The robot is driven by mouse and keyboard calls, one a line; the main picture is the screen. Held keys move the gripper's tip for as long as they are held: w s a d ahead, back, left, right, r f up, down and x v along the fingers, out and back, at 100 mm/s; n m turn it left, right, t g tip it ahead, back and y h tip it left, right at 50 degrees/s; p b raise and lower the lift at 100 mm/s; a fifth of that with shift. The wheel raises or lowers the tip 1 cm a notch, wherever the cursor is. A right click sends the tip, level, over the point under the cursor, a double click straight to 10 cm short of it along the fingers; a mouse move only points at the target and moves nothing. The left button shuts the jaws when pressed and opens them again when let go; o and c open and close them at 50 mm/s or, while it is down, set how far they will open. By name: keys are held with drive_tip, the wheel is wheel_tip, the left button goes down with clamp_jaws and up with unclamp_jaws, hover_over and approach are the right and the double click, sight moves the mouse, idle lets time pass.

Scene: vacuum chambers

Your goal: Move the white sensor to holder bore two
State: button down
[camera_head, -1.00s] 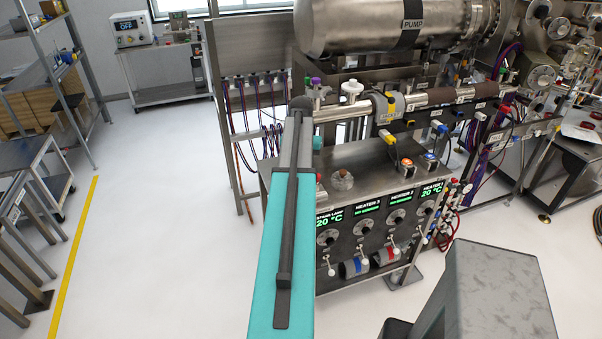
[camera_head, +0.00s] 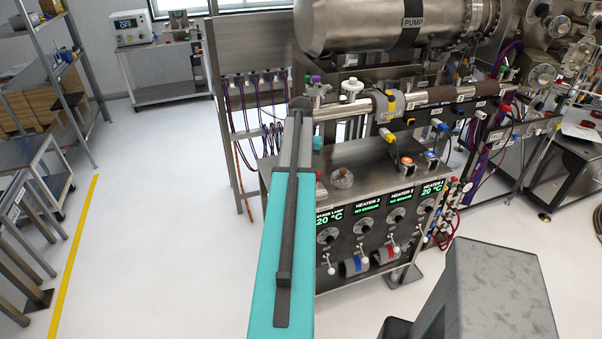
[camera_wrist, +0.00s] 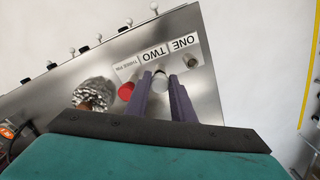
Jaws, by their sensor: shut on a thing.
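My gripper (camera_wrist: 163,82) shows in the wrist view as two purple fingers over a metal bench top. It is shut on the white sensor (camera_wrist: 160,81), whose pale round end shows between the fingertips. The sensor is right beside the upside-down label TWO (camera_wrist: 156,57). I cannot tell whether it is inside bore two or just above it. A metallic round piece or opening (camera_wrist: 190,60) is beside the label ONE (camera_wrist: 186,43). A red round piece (camera_wrist: 126,90) is beside the THREE PIN label. In the head view my arm hides the gripper and the sensor.
A crumpled foil-like lump (camera_wrist: 95,92) stands left of the fingers. The bench front carries heater displays (camera_head: 368,206) and knobs. A metal pipe (camera_head: 345,109) and the pump cylinder (camera_head: 385,25) are behind and above. Open floor (camera_head: 150,230) lies to the left.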

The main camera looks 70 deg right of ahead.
drive_tip(key=shift+f, duration=0.6)
idle(0.8)
drive_tip(key=c, duration=1.4)
unclamp_jaws()
drive_tip(key=shift+c, duration=0.2)
drive_tip(key=shift+r, duration=0.15)
drive_tip(key=shift+r+p, duration=1.95)
drive_tip(key=shift+r, duration=1.45)
